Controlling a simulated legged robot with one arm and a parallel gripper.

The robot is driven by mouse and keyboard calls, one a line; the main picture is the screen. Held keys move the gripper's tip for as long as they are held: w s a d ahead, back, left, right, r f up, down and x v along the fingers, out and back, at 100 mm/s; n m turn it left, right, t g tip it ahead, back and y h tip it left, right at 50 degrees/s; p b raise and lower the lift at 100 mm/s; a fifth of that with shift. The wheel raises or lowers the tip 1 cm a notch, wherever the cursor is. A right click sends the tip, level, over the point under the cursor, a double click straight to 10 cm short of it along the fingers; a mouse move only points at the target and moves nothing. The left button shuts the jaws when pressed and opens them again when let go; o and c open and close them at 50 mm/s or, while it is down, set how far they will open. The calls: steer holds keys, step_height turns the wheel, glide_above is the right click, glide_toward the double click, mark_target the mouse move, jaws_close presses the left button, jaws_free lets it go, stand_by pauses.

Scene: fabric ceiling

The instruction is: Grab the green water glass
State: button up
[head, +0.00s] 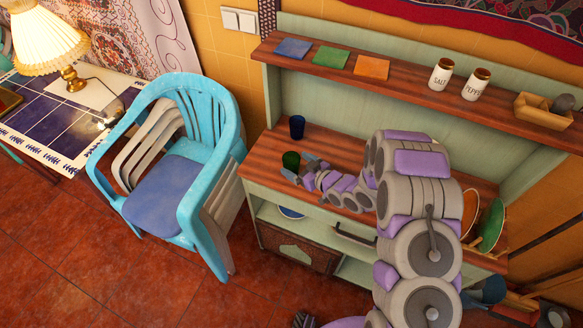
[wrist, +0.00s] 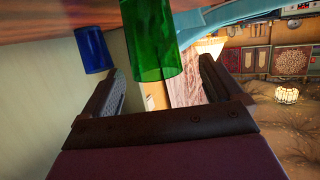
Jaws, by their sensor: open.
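The green water glass (head: 291,160) stands on the wooden counter of the cabinet, near its left end. My gripper (head: 310,164) is right beside it, on its right side, with the jaws open. In the wrist view the green glass (wrist: 151,45) appears upside down, ahead of and between the two open fingers (wrist: 160,85). I cannot tell whether either finger touches it. A blue glass (head: 297,127) stands behind the green one; it also shows in the wrist view (wrist: 92,50), near the finger on the left.
A turquoise chair (head: 226,150) stands left of the cabinet. The shelf (head: 400,80) above the counter holds coloured tiles (head: 331,57), salt (head: 441,74) and pepper (head: 476,84) shakers. Plates (head: 490,225) stand at the counter's right end. My arm covers much of the counter.

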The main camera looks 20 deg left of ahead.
mark_target(286, 156)
steer(key=shift+w+a+f, duration=0.15)
steer(key=shift+w+a, duration=0.1)
steer(key=shift+a, duration=0.4)
steer(key=x, duration=0.3)
steer(key=shift+w+a+b, duration=0.15)
steer(key=shift+w+b, duration=0.25)
steer(key=shift+w, duration=0.1)
steer(key=shift+w+a, duration=0.15)
steer(key=shift+a, duration=0.25)
steer(key=shift+d, duration=0.1)
steer(key=c, duration=1.1)
steer(key=shift+c, duration=0.2)
